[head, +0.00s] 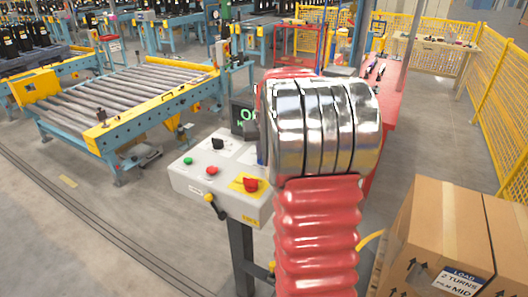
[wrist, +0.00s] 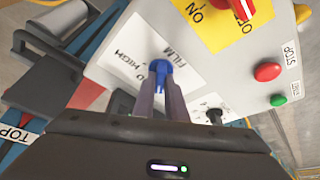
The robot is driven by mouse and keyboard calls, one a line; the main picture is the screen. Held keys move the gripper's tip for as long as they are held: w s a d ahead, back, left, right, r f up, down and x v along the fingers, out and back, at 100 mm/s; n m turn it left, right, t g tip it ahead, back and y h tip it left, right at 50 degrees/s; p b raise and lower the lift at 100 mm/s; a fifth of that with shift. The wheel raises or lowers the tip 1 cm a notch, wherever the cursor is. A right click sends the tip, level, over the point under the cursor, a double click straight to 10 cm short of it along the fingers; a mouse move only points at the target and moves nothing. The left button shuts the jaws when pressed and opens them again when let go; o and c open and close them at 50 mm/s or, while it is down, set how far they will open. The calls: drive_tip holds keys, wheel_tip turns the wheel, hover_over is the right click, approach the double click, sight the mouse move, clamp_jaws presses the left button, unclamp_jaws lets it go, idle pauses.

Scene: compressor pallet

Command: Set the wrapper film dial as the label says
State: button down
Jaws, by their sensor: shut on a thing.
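The film dial is a blue knob (wrist: 160,68) on a white plate marked FILM, with HIGH readable at the left in the wrist view. My gripper (wrist: 161,84) is shut on this knob, one finger on each side. The fingers cover part of the scale, and I cannot tell exactly which mark the dial points at. In the head view my arm hides the dial and most of the gripper.
The control box (head: 188,182) carries a red switch (wrist: 234,8) on a yellow ON/OFF plate, a red STOP button (wrist: 267,72), a green button (wrist: 278,100) and a black knob (wrist: 213,114). A cardboard box (head: 435,225) stands at right. A roller conveyor (head: 140,88) is at left.

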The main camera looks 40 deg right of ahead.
drive_tip(key=m, duration=0.2)
drive_tip(key=m+g+h, duration=0.1)
drive_tip(key=m, duration=0.1)
drive_tip(key=shift+w+a, duration=0.15)
drive_tip(key=shift+a, duration=0.1)
drive_tip(key=shift+w+m+g, duration=0.1)
drive_tip(key=shift+m+g, duration=0.5)
drive_tip(key=shift+m, duration=0.9)
drive_tip(key=shift+a+h, duration=0.1)
drive_tip(key=shift+h, duration=0.2)
drive_tip(key=c, duration=2.1)
unclamp_jaws()
drive_tip(key=o, duration=0.3)
drive_tip(key=shift+r, duration=0.1)
drive_tip(key=v, duration=1.3)
drive_tip(key=shift+r, duration=0.25)
drive_tip(key=shift+a, duration=0.1)
